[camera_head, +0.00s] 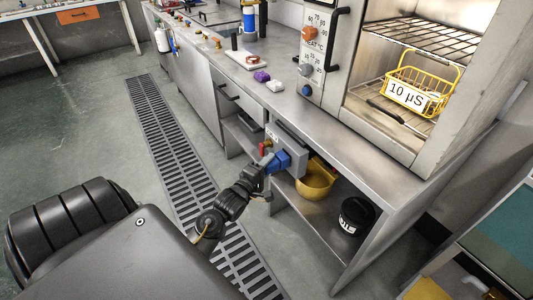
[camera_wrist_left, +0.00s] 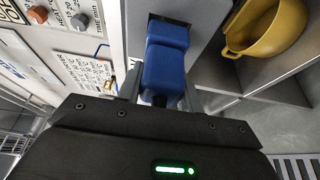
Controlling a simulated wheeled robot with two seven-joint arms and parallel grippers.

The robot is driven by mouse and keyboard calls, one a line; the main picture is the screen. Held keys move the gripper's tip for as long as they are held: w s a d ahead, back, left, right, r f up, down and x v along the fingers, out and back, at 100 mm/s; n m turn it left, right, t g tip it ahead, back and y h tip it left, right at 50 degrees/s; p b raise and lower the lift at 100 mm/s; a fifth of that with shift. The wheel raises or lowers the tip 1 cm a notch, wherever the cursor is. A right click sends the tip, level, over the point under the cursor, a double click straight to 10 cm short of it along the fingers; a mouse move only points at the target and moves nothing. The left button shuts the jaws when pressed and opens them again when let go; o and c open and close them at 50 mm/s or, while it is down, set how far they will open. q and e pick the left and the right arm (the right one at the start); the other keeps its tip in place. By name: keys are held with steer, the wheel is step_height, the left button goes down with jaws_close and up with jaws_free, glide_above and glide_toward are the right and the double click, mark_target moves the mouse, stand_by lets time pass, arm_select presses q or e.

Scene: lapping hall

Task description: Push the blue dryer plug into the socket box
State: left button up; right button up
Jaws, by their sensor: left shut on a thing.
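The blue dryer plug (camera_head: 278,162) is at the face of the grey socket box (camera_head: 293,149), which is fixed to the front of the steel bench. My left gripper (camera_head: 266,170) is shut on the plug from the front left. In the left wrist view the blue plug (camera_wrist_left: 165,62) sits between the two fingers, with its far end at a dark opening in the grey socket box (camera_wrist_left: 196,24). How deep the plug sits cannot be told. My right gripper is not in view.
A yellow pot (camera_head: 315,180) stands on the lower shelf just right of the socket box, with a black tub (camera_head: 355,216) farther right. The open dryer holds a yellow wire basket (camera_head: 421,84). A floor grate (camera_head: 172,140) runs along the bench.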

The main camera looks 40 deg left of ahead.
mark_target(276, 161)
arm_select(q)
steer(key=shift+w+d, duration=0.25)
steer(key=shift+w, duration=0.5)
steer(key=shift+w+d, duration=0.2)
steer(key=shift+w, duration=0.55)
steer(key=o, duration=1.2)
steer(key=s, duration=0.7)
steer(key=s+d+p, duration=0.1)
steer(key=s, duration=0.2)
steer(key=shift+s+d, duration=0.1)
steer(key=shift+s, duration=0.3)
steer(key=shift+c, duration=0.3)
